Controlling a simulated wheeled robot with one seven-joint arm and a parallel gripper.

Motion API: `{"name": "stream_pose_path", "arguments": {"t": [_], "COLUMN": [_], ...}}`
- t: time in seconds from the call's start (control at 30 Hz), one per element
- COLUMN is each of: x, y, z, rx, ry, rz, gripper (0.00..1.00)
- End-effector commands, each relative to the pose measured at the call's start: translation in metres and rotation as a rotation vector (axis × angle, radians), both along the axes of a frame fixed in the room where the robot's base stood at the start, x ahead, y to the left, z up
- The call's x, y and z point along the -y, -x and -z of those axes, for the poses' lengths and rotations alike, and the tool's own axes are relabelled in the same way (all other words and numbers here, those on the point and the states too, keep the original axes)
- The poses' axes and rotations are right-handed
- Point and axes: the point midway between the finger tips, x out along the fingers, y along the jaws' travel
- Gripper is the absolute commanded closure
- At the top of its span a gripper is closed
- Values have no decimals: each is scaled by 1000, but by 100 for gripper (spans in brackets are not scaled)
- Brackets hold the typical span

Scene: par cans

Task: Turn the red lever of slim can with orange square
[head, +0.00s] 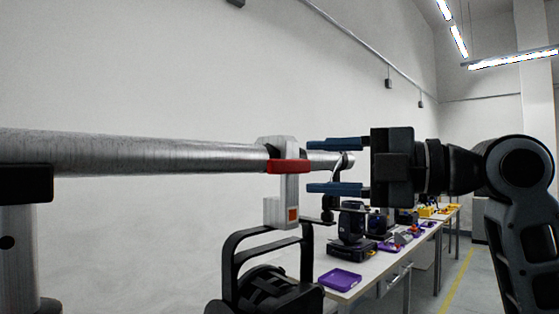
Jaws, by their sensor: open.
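The slim can (265,289) is black, with a dark yoke, and hangs from a pale clamp (287,212) on a metal pipe. The clamp has a small orange square (293,214) on its lower block. The red lever (289,167) lies across the clamp's front, roughly level, at pipe height. My gripper (335,166) is to the right of the clamp, pointing left. Its two blue fingers are spread, one above the other, with nothing seen held between them. The fingertips lie close to the lever's right end in the picture; I cannot tell the gap in depth.
The metal pipe (150,153) runs across from the left, with a dark bracket (25,183) at its left end. A long table (365,272) with a purple tray (340,280) and several devices stands behind at the right. A white wall is behind.

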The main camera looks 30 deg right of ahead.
Motion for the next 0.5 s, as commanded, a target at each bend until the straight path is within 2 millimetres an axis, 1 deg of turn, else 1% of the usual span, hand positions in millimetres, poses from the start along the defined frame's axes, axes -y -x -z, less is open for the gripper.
{"name": "stream_pose_path", "arguments": {"t": [0.3, 0.5], "x": [-32, -44], "y": [-36, -50], "z": [-2, -1], "rx": [-4, -2], "ry": [-5, -5], "rz": [-3, -1], "gripper": [51, 51]}}
